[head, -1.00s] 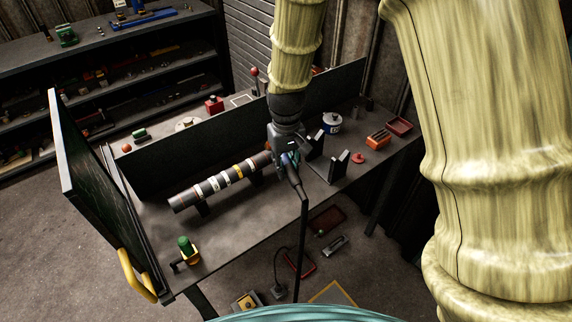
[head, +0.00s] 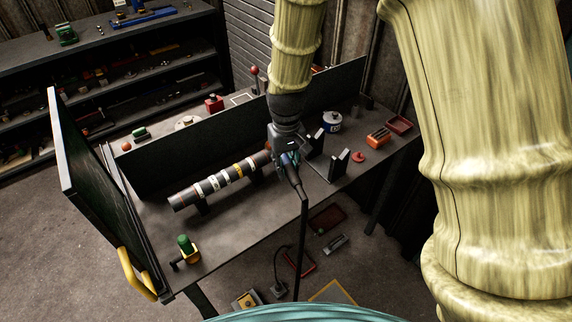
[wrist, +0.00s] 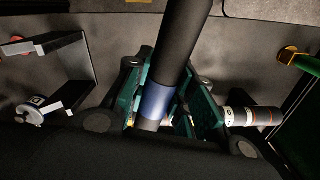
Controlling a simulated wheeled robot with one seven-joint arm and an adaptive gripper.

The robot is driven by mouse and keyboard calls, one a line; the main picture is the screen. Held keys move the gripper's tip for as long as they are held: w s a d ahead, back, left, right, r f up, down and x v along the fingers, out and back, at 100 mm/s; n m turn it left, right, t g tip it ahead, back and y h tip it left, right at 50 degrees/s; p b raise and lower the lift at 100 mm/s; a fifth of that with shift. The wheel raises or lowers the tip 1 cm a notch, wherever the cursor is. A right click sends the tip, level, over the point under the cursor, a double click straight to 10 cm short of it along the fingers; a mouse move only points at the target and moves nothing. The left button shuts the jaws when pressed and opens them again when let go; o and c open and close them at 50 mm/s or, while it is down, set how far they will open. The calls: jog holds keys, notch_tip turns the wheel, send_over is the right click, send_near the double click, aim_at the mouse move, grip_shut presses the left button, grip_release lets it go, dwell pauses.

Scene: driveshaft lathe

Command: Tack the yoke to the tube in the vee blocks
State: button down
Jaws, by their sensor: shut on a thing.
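The dark tube (head: 208,186) with white and yellow bands lies in the vee blocks (head: 203,208) on the bench. It also shows in the wrist view (wrist: 256,116), right of my fingers. My gripper (head: 288,158) is beyond the tube's right end, above the bench. In the wrist view my gripper (wrist: 168,108) has its green pads shut on a black torch-like tool with a blue band (wrist: 157,101). A dark cable or rod runs down from the tool in the head view. A small brownish part (head: 268,147) shows at the tube's right end; I cannot tell whether it is the yoke.
A dark upright panel (head: 170,150) runs behind the tube. Two black upright plates (head: 338,163) stand right of my gripper, with a red knob (head: 358,156) and orange block (head: 378,137) beyond. A green-topped item (head: 187,247) stands at the front left. The front bench strip is largely clear.

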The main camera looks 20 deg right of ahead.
jog(key=shift+f, duration=0.4)
dwell(2.3)
dwell(0.6)
